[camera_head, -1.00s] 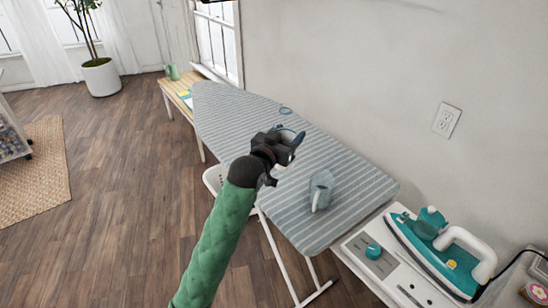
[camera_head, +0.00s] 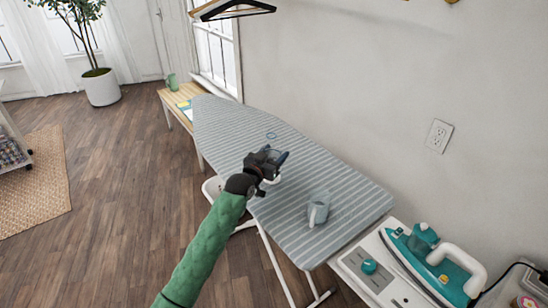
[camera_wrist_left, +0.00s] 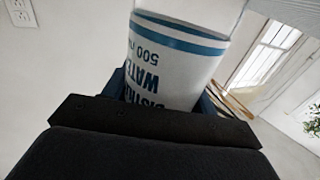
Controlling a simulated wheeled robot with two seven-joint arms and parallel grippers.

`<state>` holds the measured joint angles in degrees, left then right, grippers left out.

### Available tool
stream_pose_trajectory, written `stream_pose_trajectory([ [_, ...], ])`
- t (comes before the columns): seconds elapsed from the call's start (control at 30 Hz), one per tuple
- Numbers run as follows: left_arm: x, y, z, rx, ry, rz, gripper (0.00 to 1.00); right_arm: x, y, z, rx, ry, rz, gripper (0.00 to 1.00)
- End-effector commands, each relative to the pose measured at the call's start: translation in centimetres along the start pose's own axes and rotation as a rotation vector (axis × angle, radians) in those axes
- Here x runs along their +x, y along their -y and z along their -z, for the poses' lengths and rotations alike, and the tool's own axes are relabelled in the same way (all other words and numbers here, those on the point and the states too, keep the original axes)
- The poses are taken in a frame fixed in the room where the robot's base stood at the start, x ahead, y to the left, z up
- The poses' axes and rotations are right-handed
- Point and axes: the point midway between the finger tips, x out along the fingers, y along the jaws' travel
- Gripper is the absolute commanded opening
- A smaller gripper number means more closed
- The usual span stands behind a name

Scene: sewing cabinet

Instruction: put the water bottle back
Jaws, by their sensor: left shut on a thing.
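The water bottle (camera_wrist_left: 172,65) fills the middle of the left wrist view. It has a white label with blue bands and blue letters reading WATER and 500 ml, upside down in that picture. My left gripper (camera_head: 275,162) is shut on it, with a dark finger edge on each side in the wrist view. In the head view the gripper is over the striped ironing board (camera_head: 235,125), and the bottle is mostly hidden or too small to make out. My right gripper is not in view.
A grey-blue mug (camera_head: 318,208) stands on the board near its right end. A teal iron (camera_head: 430,262) rests on a white cabinet top at the lower right. A wooden bench (camera_head: 182,98) with a green cup (camera_head: 172,81) stands beyond the board. The far board end is clear.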

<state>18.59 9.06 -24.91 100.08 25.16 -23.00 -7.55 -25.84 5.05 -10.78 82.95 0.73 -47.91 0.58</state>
Motion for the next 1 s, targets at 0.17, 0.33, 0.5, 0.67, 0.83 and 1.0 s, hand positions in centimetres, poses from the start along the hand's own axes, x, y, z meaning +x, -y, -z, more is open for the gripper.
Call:
stream_pose_trajectory([
  [0.17,0.0,0.0,-1.5,-0.002,0.001,0.0,0.24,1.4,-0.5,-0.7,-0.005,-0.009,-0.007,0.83],
  [0.33,0.0,0.0,-2.1,-0.001,0.0,0.0,0.24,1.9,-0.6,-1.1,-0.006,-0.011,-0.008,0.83],
  [0.5,0.0,0.0,-2.1,-0.001,0.0,0.0,0.24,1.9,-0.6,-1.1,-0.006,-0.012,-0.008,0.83],
  [0.67,0.0,0.0,-2.4,-0.001,0.0,0.0,0.24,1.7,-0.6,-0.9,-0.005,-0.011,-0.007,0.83],
  [0.83,0.0,0.0,-2.4,-0.001,0.001,0.0,0.79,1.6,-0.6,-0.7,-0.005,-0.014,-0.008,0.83],
  [1.0,0.0,0.0,-2.4,-0.001,0.001,0.0,0.79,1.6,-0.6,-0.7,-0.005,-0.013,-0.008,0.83],
])
